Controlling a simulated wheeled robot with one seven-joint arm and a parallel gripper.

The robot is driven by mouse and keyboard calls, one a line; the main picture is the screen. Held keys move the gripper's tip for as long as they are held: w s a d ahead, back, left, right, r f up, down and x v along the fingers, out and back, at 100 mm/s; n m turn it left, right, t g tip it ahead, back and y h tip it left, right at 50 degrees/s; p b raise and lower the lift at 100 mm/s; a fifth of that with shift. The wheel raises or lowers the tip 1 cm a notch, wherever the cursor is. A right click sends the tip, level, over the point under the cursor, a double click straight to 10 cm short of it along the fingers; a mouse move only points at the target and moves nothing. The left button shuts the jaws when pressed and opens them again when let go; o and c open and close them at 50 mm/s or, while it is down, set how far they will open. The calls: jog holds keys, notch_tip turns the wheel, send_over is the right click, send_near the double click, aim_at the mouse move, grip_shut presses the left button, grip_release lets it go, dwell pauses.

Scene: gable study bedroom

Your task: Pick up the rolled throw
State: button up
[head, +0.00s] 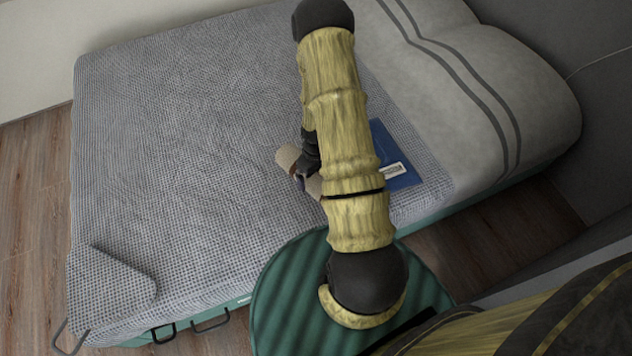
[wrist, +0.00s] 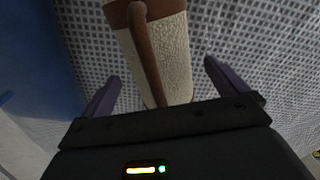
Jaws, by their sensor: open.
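The rolled throw (head: 287,157) is a small cream roll lying on the bed, partly hidden behind my arm in the head view. In the wrist view the throw (wrist: 165,58) is cream and textured, with a brown strap along it and a brown end at the top. My gripper (wrist: 160,82) is open, with one purple finger on each side of the throw's near end. The gripper also shows in the head view (head: 301,181), close to the throw and partly hidden by my arm. I cannot tell whether the fingers touch it.
The bed has a grey checked blanket (head: 190,130) with a folded corner (head: 108,290) at the lower left. A blue book or folder (head: 408,178) with a pale label lies right of my arm. A grey striped pillow or duvet (head: 480,90) fills the right end. The blanket left of the throw is clear.

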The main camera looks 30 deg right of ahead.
notch_tip(320, 180, down, 2)
jog(key=shift+f, duration=0.2)
dwell(0.3)
jog(key=c, duration=1.6)
